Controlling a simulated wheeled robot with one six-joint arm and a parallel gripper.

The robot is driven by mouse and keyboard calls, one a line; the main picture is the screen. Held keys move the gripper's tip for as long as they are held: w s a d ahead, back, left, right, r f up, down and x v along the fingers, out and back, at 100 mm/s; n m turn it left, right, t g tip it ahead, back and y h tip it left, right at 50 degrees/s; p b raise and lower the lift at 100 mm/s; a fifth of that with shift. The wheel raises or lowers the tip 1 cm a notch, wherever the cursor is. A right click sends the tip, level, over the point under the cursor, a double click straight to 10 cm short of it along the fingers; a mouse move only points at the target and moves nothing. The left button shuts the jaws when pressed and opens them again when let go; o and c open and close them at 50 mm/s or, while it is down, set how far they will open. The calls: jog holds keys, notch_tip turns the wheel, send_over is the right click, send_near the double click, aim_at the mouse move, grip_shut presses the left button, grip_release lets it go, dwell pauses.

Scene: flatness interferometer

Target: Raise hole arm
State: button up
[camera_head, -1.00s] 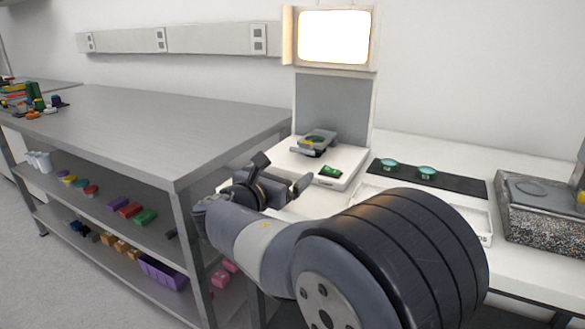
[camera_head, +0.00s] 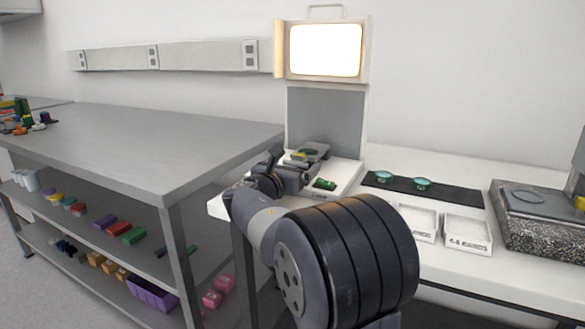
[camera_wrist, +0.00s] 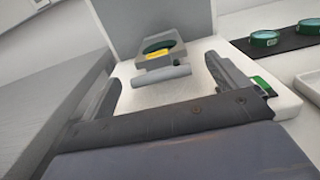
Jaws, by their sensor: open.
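The interferometer has a white base (camera_head: 345,178), an upright grey panel (camera_head: 326,118) and a lit screen (camera_head: 325,49) above. The hole arm (camera_wrist: 157,58) is a grey piece with a rounded bar at its front, over the base; it also shows in the head view (camera_head: 310,152). A green disc and a yellow part show on it. My gripper (camera_wrist: 165,85) is open, with one finger on each side of the bar in the wrist view. The bar looks ahead of the fingers, and I cannot tell whether anything touches. In the head view my gripper (camera_head: 292,170) partly covers the arm's front.
A green block (camera_head: 325,184) sits on the base, near my right finger. Two teal discs (camera_head: 384,176) lie on a dark mat (camera_head: 450,193). White trays (camera_head: 467,234) and a speckled stone block (camera_head: 540,222) stand to the right. A steel bench (camera_head: 150,140) is close on the left.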

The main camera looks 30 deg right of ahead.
jog(key=shift+c, duration=0.3)
